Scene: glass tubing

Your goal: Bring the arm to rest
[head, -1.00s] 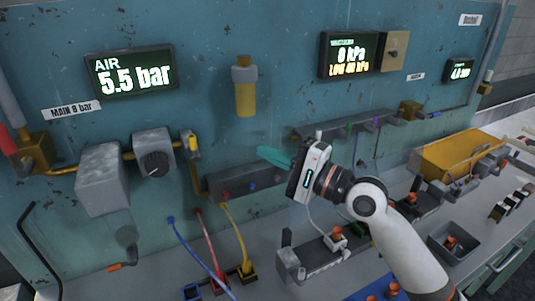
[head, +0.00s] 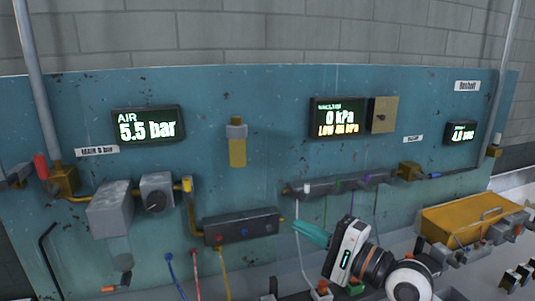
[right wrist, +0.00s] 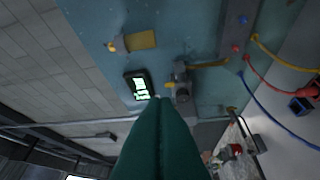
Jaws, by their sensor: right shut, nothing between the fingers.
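My right gripper (head: 312,232) has teal fingers and a white body. In the head view it is in front of the blue panel, just right of the dark manifold block (head: 240,227). Its fingers are together with nothing between them, and point left. In the right wrist view the closed teal fingers (right wrist: 165,105) reach up from the bottom edge, with the panel and its lit air display (right wrist: 140,87) beyond. It appears apart from the panel fittings. My left gripper is not in view.
The blue panel (head: 265,165) carries an air display (head: 147,126) reading 5.5 bar and a vacuum display (head: 338,118) reading 0 kPa. A yellow bin (head: 465,222) stands at right. Blue, red and yellow hoses (head: 197,275) hang below the manifold. A grey brick wall rises behind.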

